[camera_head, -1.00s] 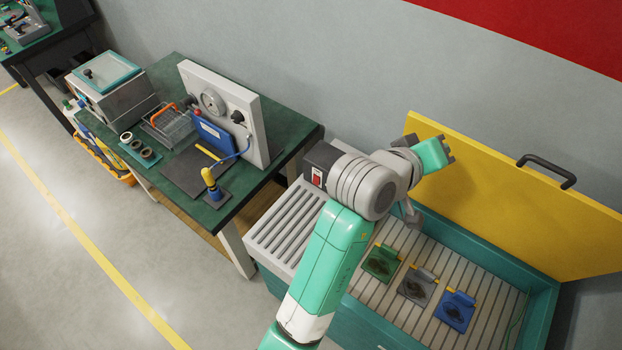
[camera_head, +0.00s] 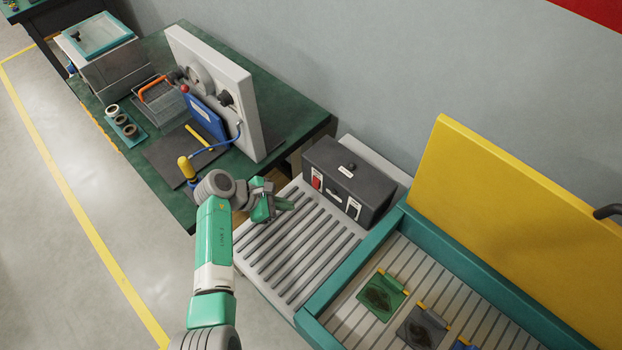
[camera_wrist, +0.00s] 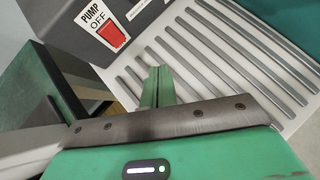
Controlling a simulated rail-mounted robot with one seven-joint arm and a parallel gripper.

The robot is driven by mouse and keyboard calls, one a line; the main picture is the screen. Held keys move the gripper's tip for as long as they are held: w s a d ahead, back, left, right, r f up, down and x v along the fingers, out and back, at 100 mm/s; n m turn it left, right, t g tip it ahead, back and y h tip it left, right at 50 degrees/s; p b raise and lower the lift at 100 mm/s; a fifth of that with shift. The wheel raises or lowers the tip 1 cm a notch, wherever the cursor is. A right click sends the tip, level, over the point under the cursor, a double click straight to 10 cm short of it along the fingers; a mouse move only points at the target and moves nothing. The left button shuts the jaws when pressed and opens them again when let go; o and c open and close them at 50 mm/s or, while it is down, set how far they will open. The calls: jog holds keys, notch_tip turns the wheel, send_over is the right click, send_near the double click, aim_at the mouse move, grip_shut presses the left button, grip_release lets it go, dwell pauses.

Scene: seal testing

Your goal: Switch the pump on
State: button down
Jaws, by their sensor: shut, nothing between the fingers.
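The pump box (camera_head: 348,180) is a dark grey case standing at the back of the ribbed grey shelf. A red switch (camera_head: 317,179) sits on the left of its front face; a second pale panel is at the right. In the wrist view the red switch (camera_wrist: 111,36) is at the upper left, on a white plate reading "PUMP OFF". My gripper (camera_head: 284,205) is shut and empty above the left part of the shelf, in front of the box and apart from the switch. In the wrist view my gripper's fingertips (camera_wrist: 158,75) lie below and right of the switch.
The ribbed shelf (camera_head: 298,243) is clear in front of the box. To its right is a teal tank (camera_head: 470,262) with a raised yellow lid (camera_head: 520,205).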

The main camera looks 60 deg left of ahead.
aim_at(316, 183)
jog(key=shift+s+a+f+n, duration=0.1)
jog(key=shift+s+f+n, duration=0.25)
jog(key=shift+f, duration=0.2)
jog(key=shift+s+a+f+n, duration=0.1)
jog(key=shift+s+f+n, duration=0.2)
jog(key=shift+f, duration=0.2)
jog(key=shift+w+f+b, duration=0.25)
jog(key=shift+b, duration=0.35)
jog(key=w+b, duration=0.2)
jog(key=w+a+b, duration=0.1)
jog(key=w+b, duration=0.1)
jog(key=w+a+b, duration=0.1)
jog(key=w+b, duration=0.1)
jog(key=shift+w+a+f, duration=0.15)
jog(key=shift+f, duration=0.2)
jog(key=shift+w+a+b, duration=0.25)
jog(key=shift+w+b, duration=0.05)
jog(key=shift+w, duration=0.4)
jog(key=shift+r, duration=0.1)
jog(key=shift+w, duration=0.15)
